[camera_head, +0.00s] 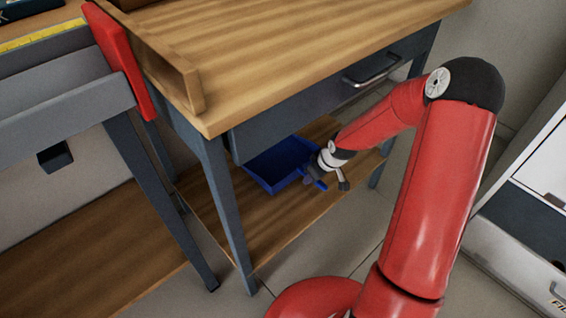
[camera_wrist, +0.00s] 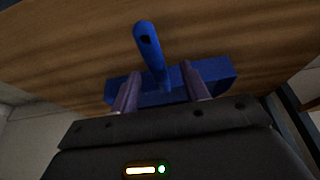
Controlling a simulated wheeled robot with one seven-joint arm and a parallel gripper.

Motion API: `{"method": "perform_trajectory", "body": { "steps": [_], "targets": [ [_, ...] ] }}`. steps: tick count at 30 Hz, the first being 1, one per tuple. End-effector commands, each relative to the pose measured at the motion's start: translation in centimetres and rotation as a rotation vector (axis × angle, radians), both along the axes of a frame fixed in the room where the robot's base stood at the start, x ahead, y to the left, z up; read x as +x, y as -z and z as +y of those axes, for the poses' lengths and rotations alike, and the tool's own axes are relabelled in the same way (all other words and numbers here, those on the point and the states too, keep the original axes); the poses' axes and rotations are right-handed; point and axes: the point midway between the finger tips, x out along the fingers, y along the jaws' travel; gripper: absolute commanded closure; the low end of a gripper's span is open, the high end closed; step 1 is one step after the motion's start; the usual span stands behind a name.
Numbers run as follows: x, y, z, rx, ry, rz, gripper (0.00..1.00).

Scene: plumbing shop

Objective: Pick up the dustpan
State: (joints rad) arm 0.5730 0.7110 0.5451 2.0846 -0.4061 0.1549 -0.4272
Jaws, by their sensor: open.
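The blue dustpan (camera_head: 277,163) lies on the lower wooden shelf of the workbench, under the drawer. My gripper (camera_head: 331,184) is at the dustpan's right side, low over the shelf, and hides part of it. In the wrist view the dustpan's handle (camera_wrist: 149,52) points up the picture and its wide blue body (camera_wrist: 219,74) lies across behind the fingers. My gripper (camera_wrist: 160,72) is open, with one finger on each side of the handle in the picture. I cannot tell whether either finger touches it.
The workbench top (camera_head: 300,45) and its drawer (camera_head: 330,100) overhang the shelf (camera_head: 250,228). A metal table leg (camera_head: 226,205) stands at the front left. A grey bench (camera_head: 60,120) is at the left, and a white and dark cabinet (camera_head: 525,215) at the right.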

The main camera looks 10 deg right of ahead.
Motion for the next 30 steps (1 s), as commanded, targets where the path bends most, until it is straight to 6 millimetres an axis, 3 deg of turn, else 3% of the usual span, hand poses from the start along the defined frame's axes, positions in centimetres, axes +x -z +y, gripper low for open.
{"method": "perform_trajectory", "body": {
  "steps": [9, 30],
  "targets": [
    [1.8, 4.0, 1.0, 0.0, 0.0, 0.002, 0.55],
    [1.9, 4.5, 1.0, -0.002, 0.001, 0.001, 0.55]
  ]
}}
